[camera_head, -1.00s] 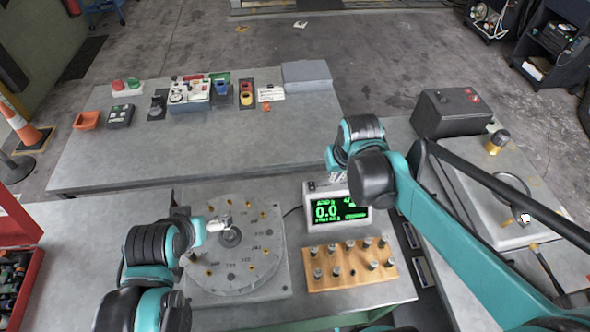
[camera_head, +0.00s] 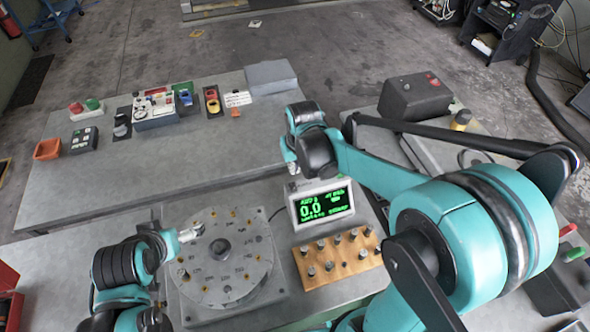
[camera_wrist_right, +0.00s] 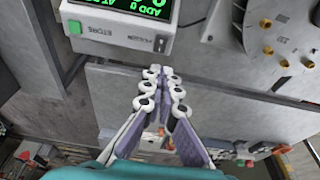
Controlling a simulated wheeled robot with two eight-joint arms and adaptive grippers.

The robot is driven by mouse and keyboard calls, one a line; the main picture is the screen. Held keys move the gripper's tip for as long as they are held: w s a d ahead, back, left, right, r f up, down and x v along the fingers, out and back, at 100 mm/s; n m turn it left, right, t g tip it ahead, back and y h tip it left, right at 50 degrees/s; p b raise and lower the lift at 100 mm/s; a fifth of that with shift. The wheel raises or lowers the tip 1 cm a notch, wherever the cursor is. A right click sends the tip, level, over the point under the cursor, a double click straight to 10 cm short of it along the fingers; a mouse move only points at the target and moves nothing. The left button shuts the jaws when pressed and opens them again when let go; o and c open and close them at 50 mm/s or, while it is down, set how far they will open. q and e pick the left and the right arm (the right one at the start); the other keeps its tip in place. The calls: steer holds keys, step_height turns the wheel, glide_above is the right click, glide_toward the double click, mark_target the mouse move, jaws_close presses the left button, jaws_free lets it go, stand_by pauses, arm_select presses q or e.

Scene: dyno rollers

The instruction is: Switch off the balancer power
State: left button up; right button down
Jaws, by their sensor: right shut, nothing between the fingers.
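The balancer display box (camera_head: 322,206) is white with a lit green readout of 0.0 and stands behind the wooden peg block. My right gripper (camera_head: 292,168) is at the box's back left corner in the head view. In the right wrist view its fingers (camera_wrist_right: 161,92) are together and empty, apart from the box. My left gripper (camera_head: 190,233) is over the round plate's (camera_head: 222,258) left edge; its fingers are too small to judge.
A wooden block (camera_head: 338,255) with several metal pegs lies in front of the box. A black box (camera_head: 415,97) stands at right. My right arm covers much of the right side.

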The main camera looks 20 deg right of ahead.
mark_target(293, 189)
steer(key=x, duration=0.3)
steer(key=b+x, duration=0.1)
steer(key=x, duration=0.2)
steer(key=b+x, duration=0.1)
steer(key=x, duration=0.3)
steer(key=shift+s+f, duration=0.1)
steer(key=shift+s, duration=0.3)
steer(key=shift+s+f+b, duration=0.1)
steer(key=shift+f+b, duration=0.25)
steer(key=shift+f, duration=0.2)
steer(key=shift+s+f+t+b, duration=0.2)
steer(key=shift+f+t+b, duration=0.25)
steer(key=shift+b, duration=0.25)
steer(key=shift+s+r, duration=0.1)
steer(key=shift+w+r, duration=0.25)
steer(key=shift+w, duration=0.6)
